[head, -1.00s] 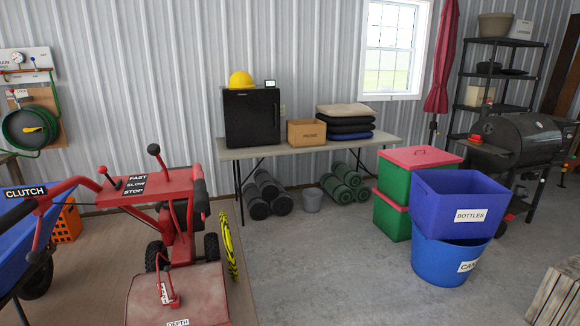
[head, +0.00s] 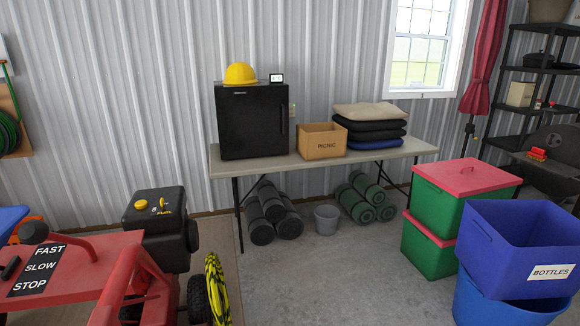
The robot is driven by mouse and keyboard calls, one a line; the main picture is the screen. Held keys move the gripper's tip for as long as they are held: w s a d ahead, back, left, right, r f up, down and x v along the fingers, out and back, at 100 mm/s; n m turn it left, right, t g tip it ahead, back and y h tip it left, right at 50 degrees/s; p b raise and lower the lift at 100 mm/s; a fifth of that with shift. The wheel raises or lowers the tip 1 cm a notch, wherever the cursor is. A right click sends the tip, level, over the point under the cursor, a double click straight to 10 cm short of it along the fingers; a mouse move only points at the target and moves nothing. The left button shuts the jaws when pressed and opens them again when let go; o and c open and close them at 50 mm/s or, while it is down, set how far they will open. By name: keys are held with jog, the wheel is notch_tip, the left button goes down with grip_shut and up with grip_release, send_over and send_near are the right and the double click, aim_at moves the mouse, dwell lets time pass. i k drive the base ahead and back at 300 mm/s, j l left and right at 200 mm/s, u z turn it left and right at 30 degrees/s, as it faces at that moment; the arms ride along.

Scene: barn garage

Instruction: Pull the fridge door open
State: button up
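The fridge (head: 252,122) is a small black box standing upright on the left part of a folding table (head: 228,166). Its door faces me and looks shut. A slim vertical handle shows near the right edge of its front. A yellow hard hat (head: 240,74) and a small white-framed display (head: 277,78) sit on top of the fridge. My gripper is not in view.
A cardboard box marked PICNIC (head: 322,141) and stacked cushions (head: 370,129) share the table. A red machine (head: 95,265) blocks the lower left. Green-and-red bins (head: 436,205) and a blue bin (head: 520,235) stand right. Open concrete floor (head: 340,280) lies between.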

aim_at(253, 121)
jog(key=i, duration=3.85)
